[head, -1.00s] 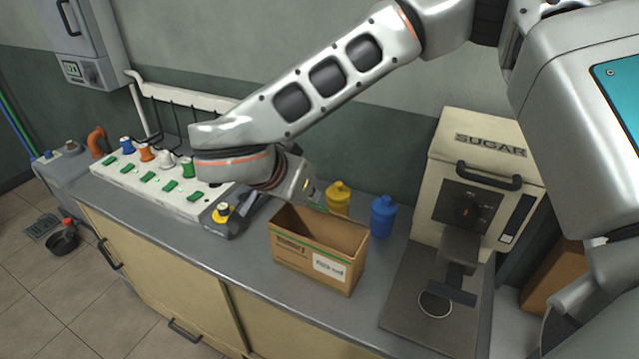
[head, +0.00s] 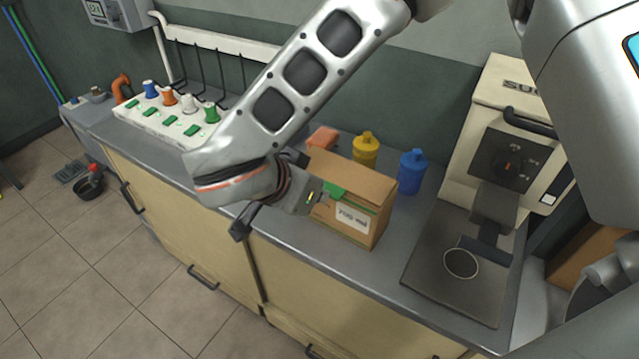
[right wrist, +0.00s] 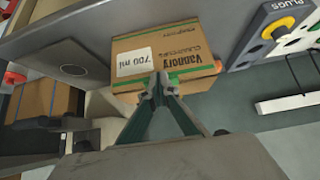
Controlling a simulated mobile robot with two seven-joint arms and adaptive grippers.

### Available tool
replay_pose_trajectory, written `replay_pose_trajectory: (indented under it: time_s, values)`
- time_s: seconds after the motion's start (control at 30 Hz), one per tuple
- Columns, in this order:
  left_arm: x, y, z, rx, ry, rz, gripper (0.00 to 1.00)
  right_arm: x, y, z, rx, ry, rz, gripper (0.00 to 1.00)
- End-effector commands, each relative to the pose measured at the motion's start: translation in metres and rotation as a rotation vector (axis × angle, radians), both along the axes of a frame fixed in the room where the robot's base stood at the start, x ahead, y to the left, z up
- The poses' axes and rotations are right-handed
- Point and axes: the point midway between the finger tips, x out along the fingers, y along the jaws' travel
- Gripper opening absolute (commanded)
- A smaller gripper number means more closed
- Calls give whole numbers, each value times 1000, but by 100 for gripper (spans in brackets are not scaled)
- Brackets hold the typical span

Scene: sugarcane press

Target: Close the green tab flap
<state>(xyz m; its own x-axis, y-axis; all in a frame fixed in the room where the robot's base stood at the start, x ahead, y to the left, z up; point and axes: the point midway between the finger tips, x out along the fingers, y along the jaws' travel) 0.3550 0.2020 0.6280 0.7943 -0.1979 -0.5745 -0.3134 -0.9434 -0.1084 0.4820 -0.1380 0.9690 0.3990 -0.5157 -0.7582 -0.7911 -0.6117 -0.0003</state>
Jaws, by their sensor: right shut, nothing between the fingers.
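The brown cardboard box (head: 375,190) stands on the counter. In the head view its top is largely covered by a brown flap (head: 350,172), and a green tab (head: 335,189) shows at the front edge of the top. My right gripper (head: 318,197) is at the box's front left, close beside the green tab. In the right wrist view the right gripper (right wrist: 160,84) is shut with its fingertips at the box (right wrist: 165,58), nothing between them. Bits of green show near the fingertips; I cannot tell whether they touch the tab.
A yellow bottle (head: 366,149) and a blue bottle (head: 411,171) stand behind the box. The sugar press (head: 505,150) is to the right. A white plug panel (head: 165,125) lies at the left. An orange item (head: 322,138) is behind the box.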

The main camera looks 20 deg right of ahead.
Motion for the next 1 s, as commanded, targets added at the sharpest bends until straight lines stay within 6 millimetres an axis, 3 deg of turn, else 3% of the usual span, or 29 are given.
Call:
replay_pose_trajectory:
  time_s: [0.3,1.0]
  values:
    - [-2,0,-8,-1,7,0,58,-1,0,-15,-1,4,2,0]
    - [-4,0,-12,0,12,0,58,-1,-4,-21,-3,13,0,0]
